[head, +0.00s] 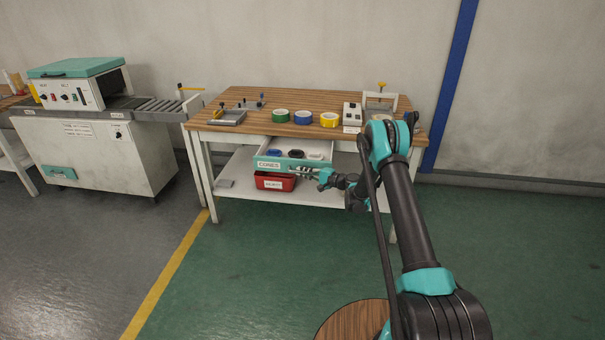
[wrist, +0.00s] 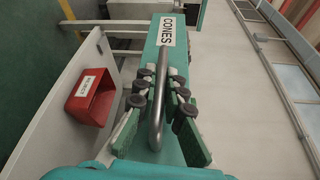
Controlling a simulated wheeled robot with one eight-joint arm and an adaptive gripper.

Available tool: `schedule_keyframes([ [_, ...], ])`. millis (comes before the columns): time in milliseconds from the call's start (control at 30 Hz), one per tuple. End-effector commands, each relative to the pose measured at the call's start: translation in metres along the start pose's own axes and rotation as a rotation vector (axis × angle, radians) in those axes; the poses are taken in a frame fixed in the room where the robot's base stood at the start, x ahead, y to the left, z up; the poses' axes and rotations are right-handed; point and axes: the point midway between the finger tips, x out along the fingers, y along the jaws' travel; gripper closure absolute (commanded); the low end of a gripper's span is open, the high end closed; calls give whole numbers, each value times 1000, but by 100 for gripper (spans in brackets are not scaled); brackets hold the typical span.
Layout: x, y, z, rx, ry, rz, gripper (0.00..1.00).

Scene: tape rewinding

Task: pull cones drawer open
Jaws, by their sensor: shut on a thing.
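The cones drawer (head: 260,164) has a teal front with a white CONES label and stands pulled out from under the wooden tabletop. Dark and light round pieces show inside it. In the wrist view its teal front (wrist: 151,55) runs up the middle, with a metal bar handle (wrist: 157,95) on it. My gripper (head: 298,170) is at the drawer front, right of the label. In the wrist view my gripper (wrist: 160,102) has its fingers on both sides of the handle, shut on it.
A red labelled bin (head: 275,182) sits on the lower shelf below the drawer; it also shows in the wrist view (wrist: 91,97). Green, blue and yellow tape rolls (head: 304,118) stand on the workbench (head: 250,98). A conveyor machine (head: 95,130) is at left.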

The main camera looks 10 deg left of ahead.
Motion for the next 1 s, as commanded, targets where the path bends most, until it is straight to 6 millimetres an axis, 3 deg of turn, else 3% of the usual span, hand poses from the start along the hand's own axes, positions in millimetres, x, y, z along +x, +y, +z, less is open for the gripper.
schedule_keyframes([
  [200, -1, 0, -2, -1, 3, 0, 100],
  [233, -1, 0, -2, -1, 3, 0, 88],
  [400, -1, 0, -1, 0, 2, 0, 69],
  [767, -6, 0, -1, 0, 2, 0, 69],
  [1000, -45, 0, -2, 0, 5, -1, 69],
])
